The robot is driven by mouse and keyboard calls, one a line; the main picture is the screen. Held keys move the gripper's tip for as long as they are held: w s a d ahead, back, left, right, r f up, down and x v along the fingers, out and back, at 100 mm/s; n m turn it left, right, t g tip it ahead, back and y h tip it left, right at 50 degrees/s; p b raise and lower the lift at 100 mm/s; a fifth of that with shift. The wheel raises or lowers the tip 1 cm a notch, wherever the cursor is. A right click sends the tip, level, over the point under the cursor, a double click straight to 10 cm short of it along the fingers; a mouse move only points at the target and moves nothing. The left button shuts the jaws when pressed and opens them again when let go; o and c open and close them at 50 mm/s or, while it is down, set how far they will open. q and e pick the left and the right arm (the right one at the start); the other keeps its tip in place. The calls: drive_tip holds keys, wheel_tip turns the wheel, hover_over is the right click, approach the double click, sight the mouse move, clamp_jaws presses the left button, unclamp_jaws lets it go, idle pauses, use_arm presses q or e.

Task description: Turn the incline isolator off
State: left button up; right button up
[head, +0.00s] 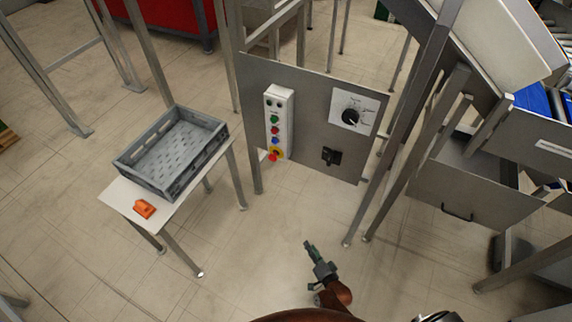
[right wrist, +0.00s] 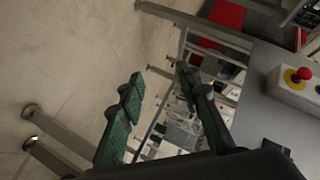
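A grey control panel (head: 305,85) stands in the middle of the head view. It carries a black rotary knob (head: 350,116) on a white labelled plate and a smaller black switch (head: 331,156) below it. Which one is the incline isolator cannot be read from the labels, and their on or off positions are too small to tell. My right gripper (head: 309,246) is below and in front of the panel, apart from it. In the right wrist view, its green fingers (right wrist: 162,76) are spread with nothing between them. My left gripper is not in view.
A white button box (head: 279,115) with coloured buttons and a red emergency stop (right wrist: 304,74) is on the panel's left side. A grey crate (head: 172,150) and an orange object (head: 145,208) sit on a small table at left. Metal legs flank the panel; the floor before it is clear.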

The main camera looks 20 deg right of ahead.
drive_tip(key=w+r+m+t+h+b, duration=0.25)
drive_tip(key=w+r+m, duration=0.25)
drive_tip(key=w+r, duration=0.25)
drive_tip(key=m+g+h+b, duration=0.2)
drive_tip(key=m+h+b, duration=1.1)
drive_tip(key=m, duration=1.6)
approach(330, 158)
drive_tip(key=w+h+p, duration=0.1)
drive_tip(key=h+p, duration=0.1)
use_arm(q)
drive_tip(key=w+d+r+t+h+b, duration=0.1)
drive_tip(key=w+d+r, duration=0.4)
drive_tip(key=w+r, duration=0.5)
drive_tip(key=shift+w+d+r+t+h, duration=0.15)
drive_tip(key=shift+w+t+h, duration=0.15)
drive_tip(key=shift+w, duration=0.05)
use_arm(e)
drive_tip(key=shift+y, duration=0.25)
drive_tip(key=x, duration=0.8)
drive_tip(key=shift+w+d+f, duration=0.1)
drive_tip(key=shift+d+f, duration=0.1)
drive_tip(key=shift+f, duration=0.15)
drive_tip(key=shift+c, duration=0.2)
clamp_jaws()
